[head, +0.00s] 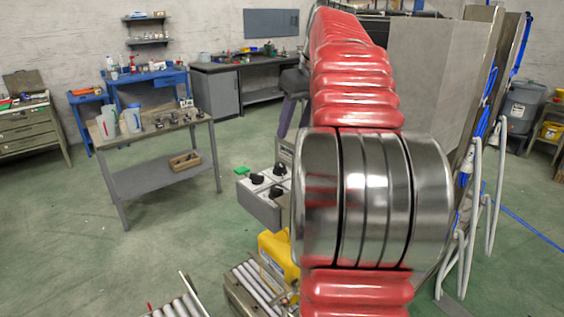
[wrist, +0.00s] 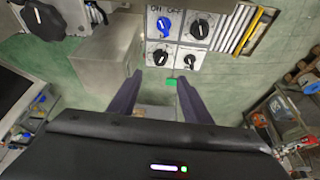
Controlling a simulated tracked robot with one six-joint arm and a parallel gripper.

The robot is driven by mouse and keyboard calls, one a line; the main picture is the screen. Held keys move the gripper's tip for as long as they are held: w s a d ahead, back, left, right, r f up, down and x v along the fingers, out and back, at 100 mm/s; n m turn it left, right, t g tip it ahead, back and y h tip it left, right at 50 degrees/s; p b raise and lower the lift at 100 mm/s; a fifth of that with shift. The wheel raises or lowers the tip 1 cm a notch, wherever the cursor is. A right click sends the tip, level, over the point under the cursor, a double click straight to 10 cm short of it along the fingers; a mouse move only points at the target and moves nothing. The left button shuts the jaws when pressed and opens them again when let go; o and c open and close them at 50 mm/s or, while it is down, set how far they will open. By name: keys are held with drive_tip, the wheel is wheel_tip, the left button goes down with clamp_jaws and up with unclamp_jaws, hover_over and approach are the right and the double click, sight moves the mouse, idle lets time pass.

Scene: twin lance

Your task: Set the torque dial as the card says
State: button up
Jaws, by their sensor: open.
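A grey panel box (head: 258,204) carries several dark knobs in the head view, partly hidden behind my arm. In the wrist view its white plates hold a blue knob (wrist: 164,24) at the upper left and black knobs at upper right (wrist: 199,29), lower left (wrist: 160,57) and lower right (wrist: 194,61). Lettering like "ON" and "OFF" shows at the top. I cannot tell which knob is the torque dial. No card is readable. My gripper (wrist: 160,78) is open and empty, its two purple fingers apart, below the lower knobs in the picture. A green piece (wrist: 171,82) shows between the fingertips.
Another large black knob (wrist: 44,18) sits on equipment at the upper left of the wrist view, beside a grey box (wrist: 103,62). A grey table (head: 158,178) with pitchers stands at left. A yellow object (head: 277,254) stands near rollers (head: 255,285). Green floor is open at left.

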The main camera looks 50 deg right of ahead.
sight(280, 165)
drive_tip(key=x, duration=1.3)
drive_tip(key=shift+w+f, duration=0.15)
drive_tip(key=shift+f, duration=0.15)
drive_tip(key=c, duration=1)
drive_tip(key=shift+c, duration=0.2)
drive_tip(key=shift+m+h, duration=0.3)
drive_tip(key=shift+m, duration=0.4)
drive_tip(key=o, duration=1)
drive_tip(key=shift+o, duration=0.2)
